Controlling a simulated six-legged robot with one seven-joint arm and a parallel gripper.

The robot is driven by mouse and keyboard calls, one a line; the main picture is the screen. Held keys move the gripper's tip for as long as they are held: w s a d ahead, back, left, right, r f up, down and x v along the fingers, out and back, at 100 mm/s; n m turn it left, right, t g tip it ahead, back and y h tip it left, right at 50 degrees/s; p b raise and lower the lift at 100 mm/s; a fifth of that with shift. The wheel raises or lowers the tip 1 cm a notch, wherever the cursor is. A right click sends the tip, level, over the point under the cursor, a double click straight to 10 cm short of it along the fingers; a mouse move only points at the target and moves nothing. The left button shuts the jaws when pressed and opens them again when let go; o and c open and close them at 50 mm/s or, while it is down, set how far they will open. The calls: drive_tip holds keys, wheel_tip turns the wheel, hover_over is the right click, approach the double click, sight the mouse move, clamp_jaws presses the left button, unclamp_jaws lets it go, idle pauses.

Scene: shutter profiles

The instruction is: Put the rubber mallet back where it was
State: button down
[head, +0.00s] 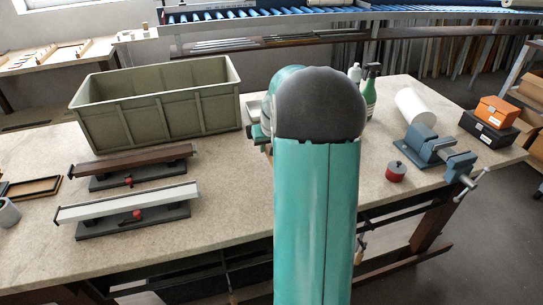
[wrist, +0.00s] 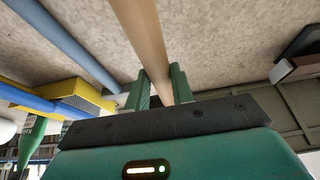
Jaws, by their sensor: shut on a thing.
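In the wrist view my gripper (wrist: 161,84) has its two green fingers closed on a long, pale wooden handle (wrist: 144,36), which I take to be the rubber mallet's. The handle runs from between the fingers out past the top edge of the picture. The mallet's head does not show in either view. In the head view my own teal arm covers the middle of the worktable, and the gripper and mallet are hidden behind it.
On the worktable (head: 240,218) a green crate (head: 160,110) stands at the back left, with a brown profile (head: 135,161) and a white profile (head: 130,202) in front. At right are a blue vise (head: 425,143), red-topped tin (head: 396,171), white roll (head: 415,107) and spray bottle (head: 370,90).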

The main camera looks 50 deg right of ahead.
drive_tip(key=d+f, duration=0.1)
drive_tip(key=w+d+f, duration=0.1)
drive_tip(key=f, duration=0.1)
drive_tip(key=shift+d, duration=0.25)
drive_tip(key=shift+f, duration=1.5)
drive_tip(key=shift+f, duration=0.15)
drive_tip(key=c, duration=1.2)
unclamp_jaws()
